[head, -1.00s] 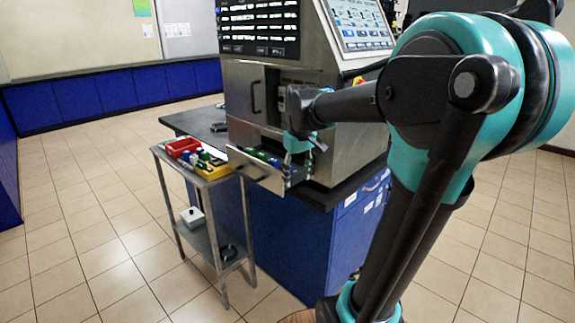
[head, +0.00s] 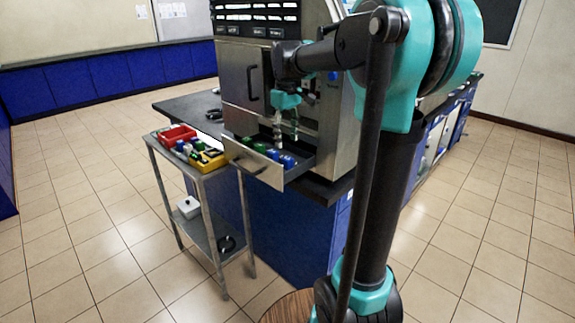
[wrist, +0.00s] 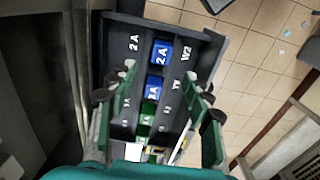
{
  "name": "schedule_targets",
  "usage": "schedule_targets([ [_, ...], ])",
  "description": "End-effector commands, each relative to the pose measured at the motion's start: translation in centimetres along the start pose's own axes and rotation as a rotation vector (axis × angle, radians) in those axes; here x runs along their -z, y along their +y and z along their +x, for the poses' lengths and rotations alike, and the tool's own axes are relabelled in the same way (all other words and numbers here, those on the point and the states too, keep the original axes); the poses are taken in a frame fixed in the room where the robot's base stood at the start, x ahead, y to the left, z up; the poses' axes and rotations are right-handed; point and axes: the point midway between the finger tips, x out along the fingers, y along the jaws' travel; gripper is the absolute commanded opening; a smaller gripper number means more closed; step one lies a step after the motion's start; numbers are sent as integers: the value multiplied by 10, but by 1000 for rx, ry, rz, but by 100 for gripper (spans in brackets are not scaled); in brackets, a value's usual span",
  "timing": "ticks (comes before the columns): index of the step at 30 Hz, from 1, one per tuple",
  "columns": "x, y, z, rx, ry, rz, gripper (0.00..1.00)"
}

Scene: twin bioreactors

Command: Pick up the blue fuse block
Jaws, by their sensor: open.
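Two blue fuse blocks stand in an open drawer (wrist: 192,44), the upper one (wrist: 161,53) and a nearer one (wrist: 154,87), both marked 2A in the wrist view. A green block (wrist: 147,113) follows in the same row. In the head view the blue blocks (head: 287,161) sit near the right end of the drawer (head: 252,163). My gripper (wrist: 155,98) is open and empty. Its green fingers straddle the row in the wrist view, with the nearer blue block between them in the picture. In the head view my gripper (head: 287,130) points down over the drawer.
A steel machine (head: 243,85) stands behind the drawer on a dark counter (head: 185,105). A metal cart (head: 197,172) at the left carries a red tray (head: 177,134) and a yellow tray (head: 212,161) with coloured blocks. The tiled floor in front is clear.

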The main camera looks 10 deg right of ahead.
Motion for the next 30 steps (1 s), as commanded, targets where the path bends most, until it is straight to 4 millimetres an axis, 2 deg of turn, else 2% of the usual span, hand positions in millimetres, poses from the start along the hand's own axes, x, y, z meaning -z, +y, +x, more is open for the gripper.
schedule_targets([
  [3, 0, 0, 18, 0, 0, 0, 50],
  [11, 1, 0, 35, 0, 0, 0, 50],
  [21, 2, 0, 78, 0, 0, 1, 50],
  [30, 2, -1, 82, 0, 0, 1, 49],
])
